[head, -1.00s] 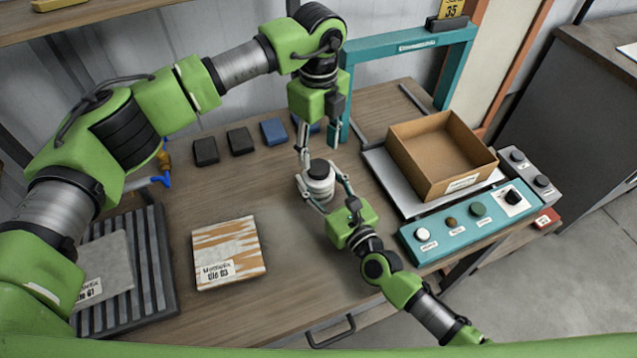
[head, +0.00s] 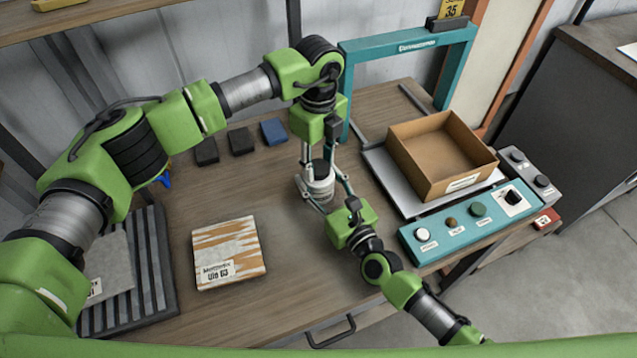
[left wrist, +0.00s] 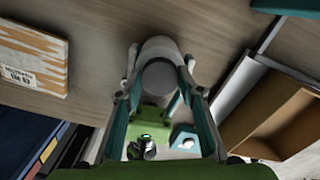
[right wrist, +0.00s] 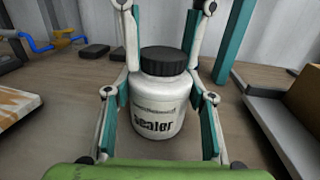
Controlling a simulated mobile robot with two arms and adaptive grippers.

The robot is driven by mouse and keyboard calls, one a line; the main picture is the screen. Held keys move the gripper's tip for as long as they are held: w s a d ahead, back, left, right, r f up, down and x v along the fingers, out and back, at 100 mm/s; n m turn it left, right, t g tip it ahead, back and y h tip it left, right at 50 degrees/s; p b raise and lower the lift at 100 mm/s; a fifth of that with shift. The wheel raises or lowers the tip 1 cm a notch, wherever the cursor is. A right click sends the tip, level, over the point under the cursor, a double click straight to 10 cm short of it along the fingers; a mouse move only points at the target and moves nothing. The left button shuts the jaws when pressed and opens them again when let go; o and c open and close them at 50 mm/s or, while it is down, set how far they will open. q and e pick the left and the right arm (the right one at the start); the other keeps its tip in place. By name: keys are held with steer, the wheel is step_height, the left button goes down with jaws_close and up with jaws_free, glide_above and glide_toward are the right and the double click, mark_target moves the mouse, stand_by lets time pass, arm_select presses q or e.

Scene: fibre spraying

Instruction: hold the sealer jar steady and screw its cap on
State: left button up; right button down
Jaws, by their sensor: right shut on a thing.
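The white sealer jar (right wrist: 158,108) stands upright on the wooden workbench (head: 290,300) and also shows in the head view (head: 318,189). Its black ribbed cap (right wrist: 163,60) sits level on the jar's top; I cannot tell how tightly it is on. My right gripper (right wrist: 162,115) is shut on the jar's body, one finger on each side. My left gripper (head: 318,165) points down from above, open, with its fingers on either side of the cap. The right wrist view shows small gaps between those fingers and the cap. The left wrist view shows the cap (left wrist: 161,75) between them.
A cardboard box (head: 430,165) stands on a light plate to the right, behind a teal control panel (head: 470,226). A teal frame (head: 400,43) rises behind the jar. A patterned sample board (head: 229,252) and a ribbed rack (head: 160,265) lie left. Dark and blue blocks (head: 241,140) lie behind.

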arm_select(q)
steer(key=m, duration=0.3)
steer(key=shift+m, duration=0.3)
steer(key=m, duration=1.8)
steer(key=shift+m, duration=0.4)
steer(key=m, duration=1.4)
steer(key=shift+f+m, duration=0.1)
steer(key=shift+m, duration=0.3)
steer(key=o, duration=1.3)
